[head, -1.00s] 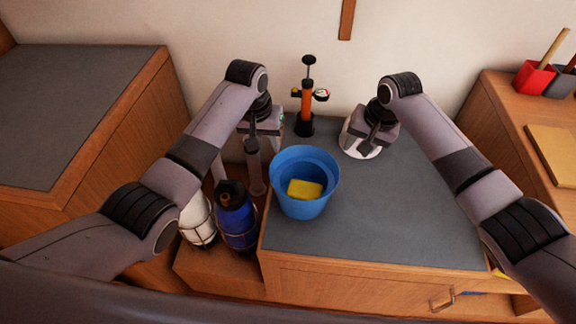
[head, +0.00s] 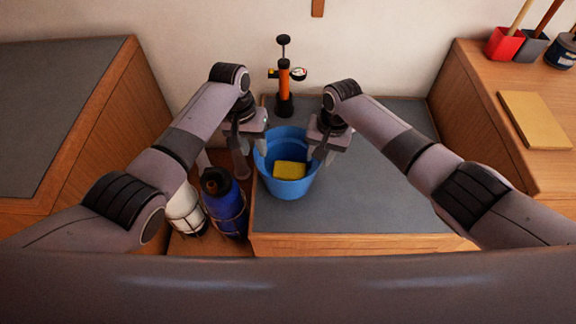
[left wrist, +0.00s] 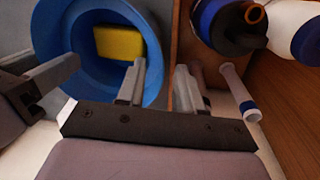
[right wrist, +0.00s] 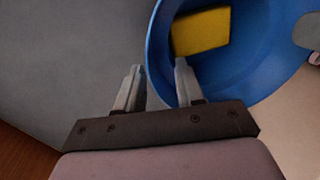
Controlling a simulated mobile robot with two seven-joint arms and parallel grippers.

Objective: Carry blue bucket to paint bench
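The blue bucket (head: 287,184) stands upright on the grey-topped bench (head: 370,195) with a yellow sponge-like block (head: 289,169) inside. My left gripper (head: 252,147) is at its left rim. In the left wrist view the left gripper's (left wrist: 160,85) fingers are apart, one inside the bucket (left wrist: 70,20) and one outside. My right gripper (head: 324,152) is at the right rim. In the right wrist view the right gripper's (right wrist: 158,80) fingers also stand apart either side of the bucket wall (right wrist: 160,45). A wooden bench (head: 484,110) at the right holds brush pots.
An orange pump-like tool (head: 284,92) stands behind the bucket. A blue bottle (head: 225,205) and a white one (head: 186,208) stand low at left. The right bench bears a red pot (head: 505,43) and a tan board (head: 535,118). The left bench (head: 60,100) is bare.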

